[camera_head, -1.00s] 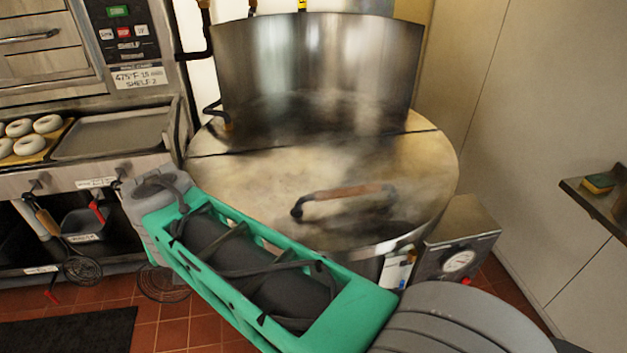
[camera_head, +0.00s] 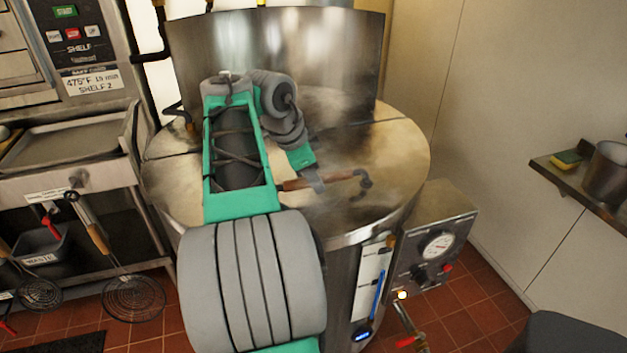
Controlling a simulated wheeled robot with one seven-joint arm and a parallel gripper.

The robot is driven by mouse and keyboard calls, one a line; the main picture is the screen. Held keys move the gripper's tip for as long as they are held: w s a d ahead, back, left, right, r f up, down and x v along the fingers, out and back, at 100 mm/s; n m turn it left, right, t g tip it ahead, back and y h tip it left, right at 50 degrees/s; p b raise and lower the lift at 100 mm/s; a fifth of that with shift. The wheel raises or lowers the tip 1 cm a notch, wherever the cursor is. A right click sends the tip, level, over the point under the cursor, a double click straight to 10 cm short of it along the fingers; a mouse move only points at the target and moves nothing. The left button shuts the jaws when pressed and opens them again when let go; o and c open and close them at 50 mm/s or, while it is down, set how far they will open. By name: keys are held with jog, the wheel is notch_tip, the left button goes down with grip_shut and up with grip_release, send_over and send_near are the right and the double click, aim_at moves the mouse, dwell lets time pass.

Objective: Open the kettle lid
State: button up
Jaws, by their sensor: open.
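The kettle is a large round steel vessel (camera_head: 345,275). Its closed steel lid (camera_head: 395,150) has a bent dark handle (camera_head: 365,181) with a brown wooden grip. A tall curved steel wall (camera_head: 330,50) stands behind the lid. My green and grey arm reaches over the lid from the front. My gripper (camera_head: 318,183) is at the handle's wooden grip, with its small grey fingers low over it. The jaws are open; whether they touch or surround the grip cannot be told. My arm covers the lid's left middle and part of the handle.
A control box with a round gauge (camera_head: 438,244) is at the kettle's right side. A shelf (camera_head: 570,180) with a sponge (camera_head: 566,160) and a metal pot (camera_head: 607,172) juts from the right wall. An oven and a counter with a tray (camera_head: 70,138) stand left. Wire skimmers (camera_head: 133,297) hang below.

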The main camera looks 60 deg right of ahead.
jog(key=shift+f, duration=0.2)
jog(key=shift+c, duration=0.6)
grip_shut()
dwell(0.7)
